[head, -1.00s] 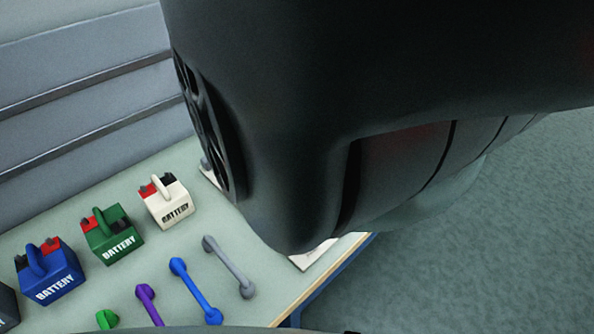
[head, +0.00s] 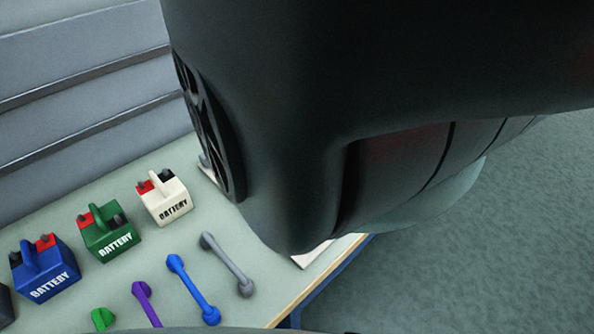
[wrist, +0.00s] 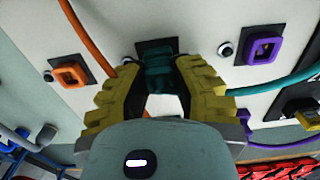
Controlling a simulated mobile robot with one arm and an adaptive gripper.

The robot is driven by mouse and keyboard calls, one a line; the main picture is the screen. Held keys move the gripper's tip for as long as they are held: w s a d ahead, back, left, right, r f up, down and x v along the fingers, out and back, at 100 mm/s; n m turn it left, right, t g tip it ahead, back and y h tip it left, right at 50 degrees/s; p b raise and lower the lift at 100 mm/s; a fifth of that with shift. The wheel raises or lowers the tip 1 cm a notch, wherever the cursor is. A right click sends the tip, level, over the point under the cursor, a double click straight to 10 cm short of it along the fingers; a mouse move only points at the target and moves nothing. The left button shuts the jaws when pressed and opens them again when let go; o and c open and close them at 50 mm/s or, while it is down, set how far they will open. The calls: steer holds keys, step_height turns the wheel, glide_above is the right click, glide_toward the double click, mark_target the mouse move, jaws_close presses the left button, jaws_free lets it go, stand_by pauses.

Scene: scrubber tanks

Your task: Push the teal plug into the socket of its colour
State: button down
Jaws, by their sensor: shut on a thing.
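The teal plug (wrist: 158,76) shows in the wrist view between the yellow fingertips of my gripper (wrist: 163,84), which is shut on it. The plug lies in front of a dark socket plate (wrist: 146,47) on a white panel. The plug and fingers hide most of that socket, so I cannot tell its colour or how deep the plug sits. An orange socket (wrist: 71,75) is to the left and a purple socket (wrist: 264,49) to the right. In the head view my arm hides the plug and panel.
A teal cable (wrist: 275,84) runs right across the white panel, and an orange cable (wrist: 82,40) runs at upper left. In the head view a white battery (head: 172,198), a green battery (head: 115,244) and a blue battery (head: 48,278) stand on the bench, beside several coloured handle-like pieces.

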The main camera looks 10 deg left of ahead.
steer(key=shift+f, duration=0.25)
steer(key=shift+c, duration=1)
jaws_free()
steer(key=shift+s, duration=0.1)
step_height(320, 180, up, 9)
steer(key=p, duration=0.7)
steer(key=shift+f, duration=0.25)
steer(key=shift+o, duration=1)
